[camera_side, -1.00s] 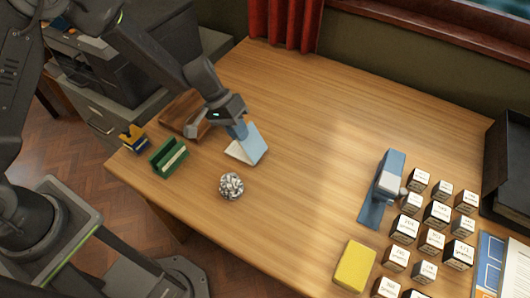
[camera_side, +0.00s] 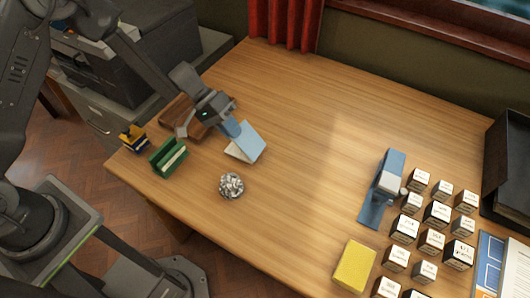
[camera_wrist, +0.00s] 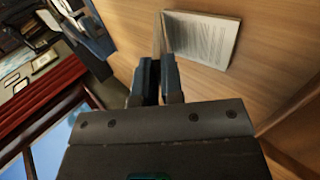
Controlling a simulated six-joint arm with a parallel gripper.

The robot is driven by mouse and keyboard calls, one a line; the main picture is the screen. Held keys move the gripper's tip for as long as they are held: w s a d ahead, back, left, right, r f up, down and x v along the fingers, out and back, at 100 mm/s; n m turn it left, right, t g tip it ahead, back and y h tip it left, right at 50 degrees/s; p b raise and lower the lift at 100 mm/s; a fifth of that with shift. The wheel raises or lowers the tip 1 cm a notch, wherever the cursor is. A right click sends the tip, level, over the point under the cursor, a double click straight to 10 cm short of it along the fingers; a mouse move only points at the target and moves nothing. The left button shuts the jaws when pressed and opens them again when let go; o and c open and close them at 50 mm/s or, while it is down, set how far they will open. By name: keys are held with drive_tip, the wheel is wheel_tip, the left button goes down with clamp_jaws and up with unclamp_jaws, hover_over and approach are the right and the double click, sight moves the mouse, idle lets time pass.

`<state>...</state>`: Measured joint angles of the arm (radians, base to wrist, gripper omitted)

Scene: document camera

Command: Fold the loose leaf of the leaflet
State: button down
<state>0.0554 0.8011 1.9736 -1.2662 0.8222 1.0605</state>
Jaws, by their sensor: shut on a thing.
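The leaflet's loose leaf (camera_side: 253,139) shows its light blue outer side and stands raised and tilted on the desk. Its white page (camera_side: 236,154) lies flat below and to the left of it. In the wrist view the flat printed page (camera_wrist: 208,40) lies on the wood, and the raised leaf (camera_wrist: 160,36) is seen nearly edge-on. My gripper (camera_side: 232,130) is shut on the upper left part of the raised leaf. In the wrist view its fingers (camera_wrist: 154,72) are close together around the leaf's edge.
A crumpled silver ball (camera_side: 231,186) lies in front of the leaflet. A green holder (camera_side: 168,157), a blue-and-yellow item (camera_side: 133,138) and a brown wooden tray (camera_side: 178,108) are to the left. The desk's middle is clear.

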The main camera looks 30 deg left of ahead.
drive_tip(key=shift+a+f+h, duration=0.6)
drive_tip(key=shift+a+h, duration=0.2)
drive_tip(key=shift+h, duration=0.4)
drive_tip(key=shift+a+f+h, duration=0.7)
drive_tip(key=shift+a+h, duration=0.05)
drive_tip(key=shift+h, duration=0.35)
drive_tip(key=shift+a+f+h, duration=0.2)
drive_tip(key=shift+f+h, duration=0.2)
drive_tip(key=c, duration=1.3)
unclamp_jaws()
drive_tip(key=shift+v, duration=3.05)
